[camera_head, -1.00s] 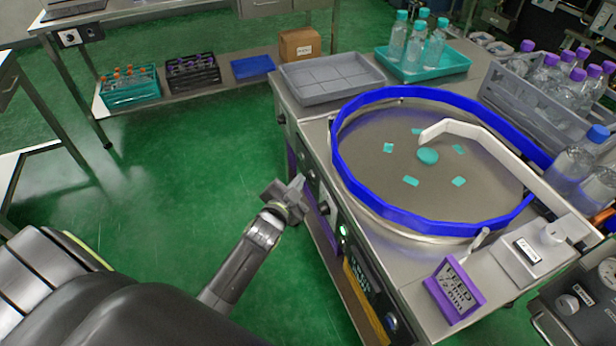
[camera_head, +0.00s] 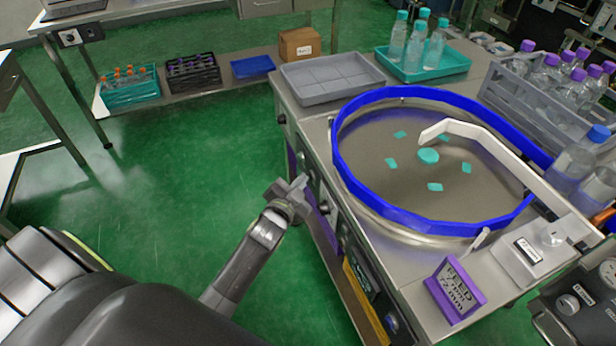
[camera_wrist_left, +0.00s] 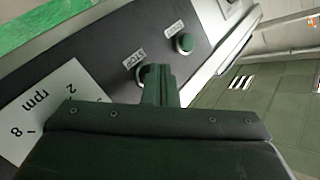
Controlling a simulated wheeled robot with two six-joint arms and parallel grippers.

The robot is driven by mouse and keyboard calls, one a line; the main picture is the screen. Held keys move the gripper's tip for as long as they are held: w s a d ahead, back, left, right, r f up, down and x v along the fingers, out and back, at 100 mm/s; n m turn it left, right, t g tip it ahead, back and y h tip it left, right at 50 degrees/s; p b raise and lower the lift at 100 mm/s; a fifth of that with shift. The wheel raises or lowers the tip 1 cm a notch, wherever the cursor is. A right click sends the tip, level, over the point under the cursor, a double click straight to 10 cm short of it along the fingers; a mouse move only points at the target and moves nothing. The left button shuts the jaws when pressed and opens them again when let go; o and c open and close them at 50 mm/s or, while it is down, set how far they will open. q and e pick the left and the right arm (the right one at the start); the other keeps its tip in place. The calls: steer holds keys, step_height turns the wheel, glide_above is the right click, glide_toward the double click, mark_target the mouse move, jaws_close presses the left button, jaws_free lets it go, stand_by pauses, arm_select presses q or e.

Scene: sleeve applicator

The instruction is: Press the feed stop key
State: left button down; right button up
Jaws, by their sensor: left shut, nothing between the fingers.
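My left gripper (camera_head: 300,183) is shut and empty at the front side of the feed table (camera_head: 322,140). In the left wrist view, its closed fingers (camera_wrist_left: 160,78) reach the dark control panel (camera_wrist_left: 95,50). They overlap a dark round key (camera_wrist_left: 146,72) beside a label that seems to read STOP, upside down. Whether they touch or press it I cannot tell. A green key (camera_wrist_left: 184,43) beside another small label is clear of the fingers and looks unlit. The round table disc (camera_head: 400,190) carries several teal patches inside a blue rim (camera_head: 345,165). My right gripper is out of view.
A purple-framed FEED sign (camera_head: 456,290) stands on the table's front corner. A white guide rail (camera_head: 490,150) crosses the disc. A grey tray (camera_head: 330,80), a teal tray of bottles (camera_head: 440,70) and a grey crate (camera_head: 530,105) stand behind. The green floor left is open.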

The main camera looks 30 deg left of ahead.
arm_select(q)
steer(key=shift+s+a, duration=0.55)
steer(key=shift+s, duration=0.05)
stand_by(0.3)
steer(key=shift+s+a, duration=1.6)
steer(key=shift+s, duration=0.3)
